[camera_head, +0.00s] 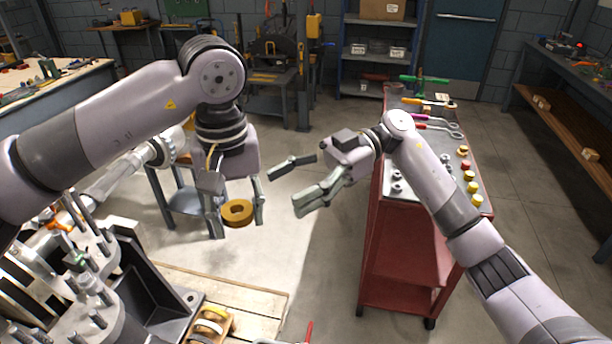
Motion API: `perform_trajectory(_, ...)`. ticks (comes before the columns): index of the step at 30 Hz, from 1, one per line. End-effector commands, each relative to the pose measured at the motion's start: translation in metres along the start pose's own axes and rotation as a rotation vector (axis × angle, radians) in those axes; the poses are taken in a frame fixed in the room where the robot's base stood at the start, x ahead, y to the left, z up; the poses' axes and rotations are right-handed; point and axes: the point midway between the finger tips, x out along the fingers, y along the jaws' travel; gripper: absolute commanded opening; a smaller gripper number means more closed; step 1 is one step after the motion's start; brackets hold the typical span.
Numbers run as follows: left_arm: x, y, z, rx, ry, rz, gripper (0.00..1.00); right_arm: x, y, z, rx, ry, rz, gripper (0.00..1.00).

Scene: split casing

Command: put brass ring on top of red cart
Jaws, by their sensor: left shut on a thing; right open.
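The brass ring (238,212) is a thick golden-brown ring with a hole in its middle. My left gripper (236,224) is shut on it and holds it in the air over the floor, left of the cart. The red cart (404,266) stands right of centre, with a grey top bearing tools and small parts. My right gripper (303,180) is open and empty, just left of the cart's top. My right arm crosses in front of the cart and hides part of its top and side.
Pliers (440,127), a green-handled tool (425,79) and several yellow and red knobs (470,175) lie on the cart top. A machine casing with upright studs (95,290) fills the lower left, beside a wooden pallet (235,290). A workbench (570,75) stands at right.

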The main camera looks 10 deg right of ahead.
Motion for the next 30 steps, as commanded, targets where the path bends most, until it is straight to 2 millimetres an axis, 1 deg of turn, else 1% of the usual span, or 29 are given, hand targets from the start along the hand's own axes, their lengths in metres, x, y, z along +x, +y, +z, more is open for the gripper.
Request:
perform_trajectory(1, 0.000, 0.000, 0.000, 0.000, 0.000, 0.000, 0.23, 0.012, -0.001, 0.000, -0.001, 0.002, -0.005, 0.65)
perform_trajectory(6, -0.001, 0.000, 0.000, 0.000, 0.000, 0.001, 0.23, 0.045, -0.001, 0.000, -0.002, 0.004, -0.004, 0.65)
perform_trajectory(9, 0.000, 0.000, 0.000, 0.000, 0.000, 0.000, 0.23, 0.062, 0.000, -0.001, -0.002, 0.005, -0.002, 0.65)
perform_trajectory(13, -0.001, 0.000, 0.000, 0.000, 0.001, 0.000, 0.23, 0.078, 0.000, -0.001, -0.001, 0.004, -0.001, 0.65)
perform_trajectory(18, -0.001, 0.000, 0.000, 0.000, 0.000, 0.000, 0.23, 0.088, 0.000, -0.001, 0.000, 0.004, 0.001, 0.65)
perform_trajectory(27, -0.001, 0.000, 0.000, 0.000, 0.001, 0.001, 0.23, 0.090, 0.001, 0.000, 0.000, 0.003, 0.002, 0.65)
perform_trajectory(30, -0.001, 0.000, 0.000, 0.000, 0.001, 0.000, 0.23, 0.090, 0.001, 0.000, 0.000, 0.003, 0.002, 0.58)
